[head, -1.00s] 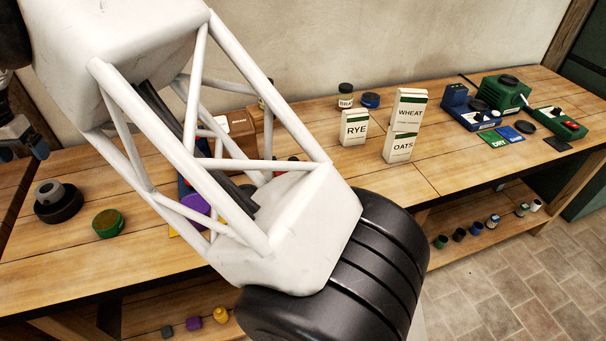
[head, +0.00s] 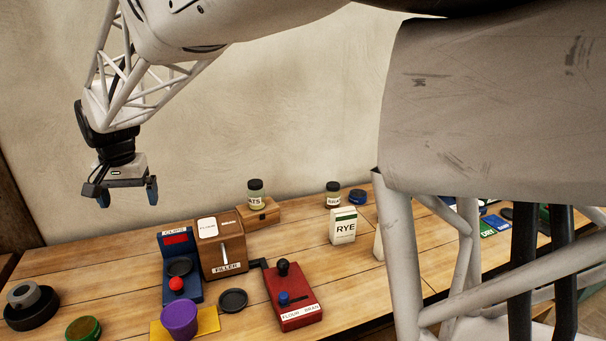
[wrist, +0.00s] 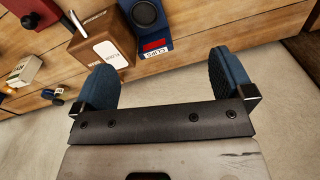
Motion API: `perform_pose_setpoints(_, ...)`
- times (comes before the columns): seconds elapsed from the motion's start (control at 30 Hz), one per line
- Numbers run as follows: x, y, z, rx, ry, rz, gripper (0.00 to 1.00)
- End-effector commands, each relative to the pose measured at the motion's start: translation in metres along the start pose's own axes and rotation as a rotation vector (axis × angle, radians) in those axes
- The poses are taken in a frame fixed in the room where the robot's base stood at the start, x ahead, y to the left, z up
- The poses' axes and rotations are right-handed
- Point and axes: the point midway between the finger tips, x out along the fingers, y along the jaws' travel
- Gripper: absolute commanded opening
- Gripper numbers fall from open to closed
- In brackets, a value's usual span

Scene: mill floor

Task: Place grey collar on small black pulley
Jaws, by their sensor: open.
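The grey collar (head: 24,294), a short ring with a hole, rests on top of a wide black round piece (head: 38,317) at the far left of the bench in the head view. My gripper (head: 128,194) is open and empty, high above the back left of the bench, up and to the right of the collar. In the wrist view its two blue fingers stand wide apart with nothing between them (wrist: 163,82). The collar is not in the wrist view.
A green-rimmed round tin (head: 83,329) lies right of the pulley. Farther right are a blue clips unit (head: 174,247), a wooden filler box (head: 222,246), a purple cup (head: 179,320), a black disc (head: 233,300) and a red lever box (head: 295,299). The back-left bench is clear.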

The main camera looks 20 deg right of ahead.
Motion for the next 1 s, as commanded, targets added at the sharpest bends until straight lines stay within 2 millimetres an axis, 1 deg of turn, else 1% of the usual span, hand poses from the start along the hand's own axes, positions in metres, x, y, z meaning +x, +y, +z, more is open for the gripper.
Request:
perform_pose_setpoints(0.03, -0.01, 0.019, 0.006, -0.002, 0.011, -0.006, 0.99)
perform_pose_setpoints(0.1, -0.016, 0.042, 0.013, -0.009, 0.018, -0.007, 0.99)
perform_pose_setpoints(0.27, -0.025, 0.095, 0.034, -0.024, 0.032, -0.008, 0.99)
perform_pose_setpoints(0.4, -0.031, 0.138, 0.056, -0.039, 0.046, -0.008, 0.99)
perform_pose_setpoints(0.57, -0.035, 0.184, 0.084, -0.055, 0.063, -0.007, 0.99)
perform_pose_setpoints(0.7, -0.035, 0.221, 0.112, -0.069, 0.077, -0.004, 0.99)
perform_pose_setpoints(0.87, -0.033, 0.26, 0.146, -0.085, 0.093, 0.001, 0.99)
perform_pose_setpoints(1.0, -0.027, 0.291, 0.177, -0.1, 0.109, 0.006, 0.99)
